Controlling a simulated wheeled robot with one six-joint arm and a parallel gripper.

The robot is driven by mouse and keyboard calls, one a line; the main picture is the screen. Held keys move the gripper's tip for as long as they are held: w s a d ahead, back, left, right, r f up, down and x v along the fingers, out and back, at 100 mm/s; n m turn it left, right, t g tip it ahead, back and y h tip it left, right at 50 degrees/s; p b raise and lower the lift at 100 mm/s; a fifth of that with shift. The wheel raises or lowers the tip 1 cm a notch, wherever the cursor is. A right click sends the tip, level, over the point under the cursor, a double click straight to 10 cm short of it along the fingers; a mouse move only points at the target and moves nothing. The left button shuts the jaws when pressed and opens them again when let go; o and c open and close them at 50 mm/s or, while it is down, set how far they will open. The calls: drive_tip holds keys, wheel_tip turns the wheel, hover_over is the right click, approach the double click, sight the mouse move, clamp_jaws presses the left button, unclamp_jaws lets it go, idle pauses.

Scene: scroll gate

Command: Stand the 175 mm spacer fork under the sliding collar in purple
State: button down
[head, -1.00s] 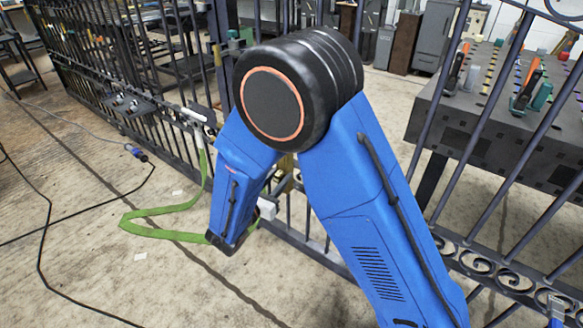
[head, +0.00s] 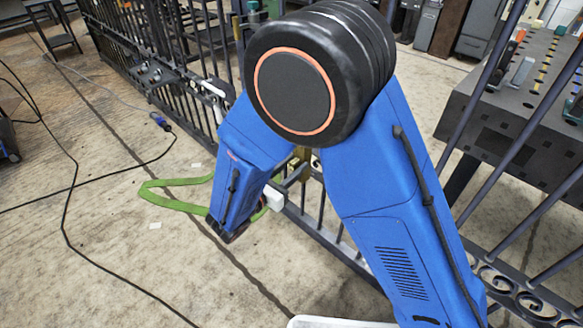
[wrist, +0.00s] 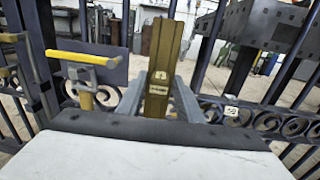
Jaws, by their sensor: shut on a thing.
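In the wrist view, a tall brass-coloured piece (wrist: 163,62) with a small label stands upright between the grey fingers of my gripper (wrist: 158,88). My gripper is shut on it; it looks like the spacer fork, but I cannot read the label. In the head view, a bit of brass (head: 304,154) shows beside my blue arm, in front of the gate (head: 212,100). The gripper is mostly hidden there behind my arm. I cannot pick out a purple sliding collar in either view.
A yellow-handled latch (wrist: 80,58) on a dark plate is left of the fork, near the gate bars. A green strap (head: 165,195) lies on the floor by the gate. Black cables (head: 75,190) cross the floor at left. A dark table (head: 490,115) stands behind the gate.

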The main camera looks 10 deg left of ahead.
drive_tip(key=d+x, duration=0.1)
drive_tip(key=x, duration=1.3)
drive_tip(key=shift+s, duration=0.3)
idle(1.5)
drive_tip(key=shift+a, duration=0.1)
idle(0.6)
drive_tip(key=c, duration=1.2)
unclamp_jaws()
drive_tip(key=shift+o, duration=0.2)
drive_tip(key=shift+f, duration=0.1)
drive_tip(key=v, duration=1.7)
drive_tip(key=shift+s, duration=0.15)
drive_tip(key=shift+a, duration=0.1)
